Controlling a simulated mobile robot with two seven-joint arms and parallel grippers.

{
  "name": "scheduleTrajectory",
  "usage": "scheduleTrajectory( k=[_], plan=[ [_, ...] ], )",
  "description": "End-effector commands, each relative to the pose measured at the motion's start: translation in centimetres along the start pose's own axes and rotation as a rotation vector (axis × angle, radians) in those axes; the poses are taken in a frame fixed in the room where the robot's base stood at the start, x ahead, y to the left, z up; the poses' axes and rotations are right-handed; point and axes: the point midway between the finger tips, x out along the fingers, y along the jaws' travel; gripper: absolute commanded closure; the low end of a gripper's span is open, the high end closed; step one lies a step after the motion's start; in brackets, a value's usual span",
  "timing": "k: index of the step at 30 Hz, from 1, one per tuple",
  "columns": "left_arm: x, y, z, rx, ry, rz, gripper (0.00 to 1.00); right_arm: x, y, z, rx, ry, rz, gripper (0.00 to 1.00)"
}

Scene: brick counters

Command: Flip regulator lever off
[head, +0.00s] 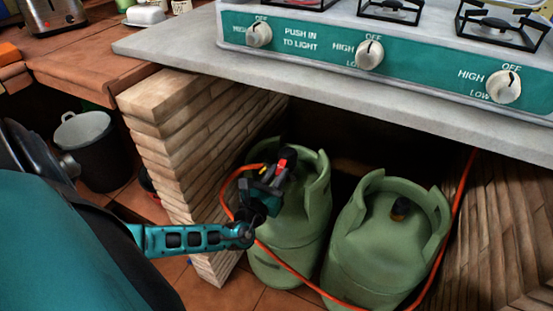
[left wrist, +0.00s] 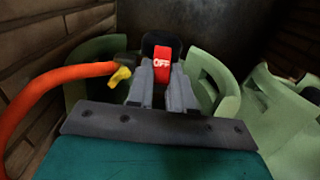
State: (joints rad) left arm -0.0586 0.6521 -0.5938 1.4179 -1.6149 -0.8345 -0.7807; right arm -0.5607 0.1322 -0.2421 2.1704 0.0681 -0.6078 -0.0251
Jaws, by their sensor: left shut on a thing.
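The regulator (left wrist: 152,41) is a black fitting on top of the left green gas cylinder (head: 302,222). Its red lever (left wrist: 163,62), marked OFF, stands in the middle of the left wrist view, and its red part also shows in the head view (head: 283,153). My left gripper (left wrist: 163,74) is shut on the red lever, with a grey finger on each side of it. In the head view my left gripper (head: 275,170) reaches into the cylinder's collar and hides much of the regulator. My right gripper is not in view.
An orange hose (head: 227,193) with a yellow piece (left wrist: 120,76) leaves the regulator on the left. A second green cylinder (head: 370,245) stands close on the right. A brick wall (head: 180,135) bounds the left side, and the counter with the stove (head: 330,85) overhangs the cylinders.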

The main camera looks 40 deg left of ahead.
Motion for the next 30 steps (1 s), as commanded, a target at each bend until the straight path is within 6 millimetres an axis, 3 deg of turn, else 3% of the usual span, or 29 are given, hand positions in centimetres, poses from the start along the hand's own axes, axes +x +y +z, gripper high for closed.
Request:
scheduleTrajectory(
  k=[21,22,30],
  plan=[
    [0.21,0.1,-0.17,0.0,-0.063,0.003,1.0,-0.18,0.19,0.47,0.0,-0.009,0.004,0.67],
    [0.21,0.11,-0.17,0.0,-0.063,0.003,0.77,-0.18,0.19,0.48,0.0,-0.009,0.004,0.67],
    [0.2,0.1,-0.19,0.001,-0.062,0.003,0.53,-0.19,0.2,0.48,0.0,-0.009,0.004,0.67]
  ],
)
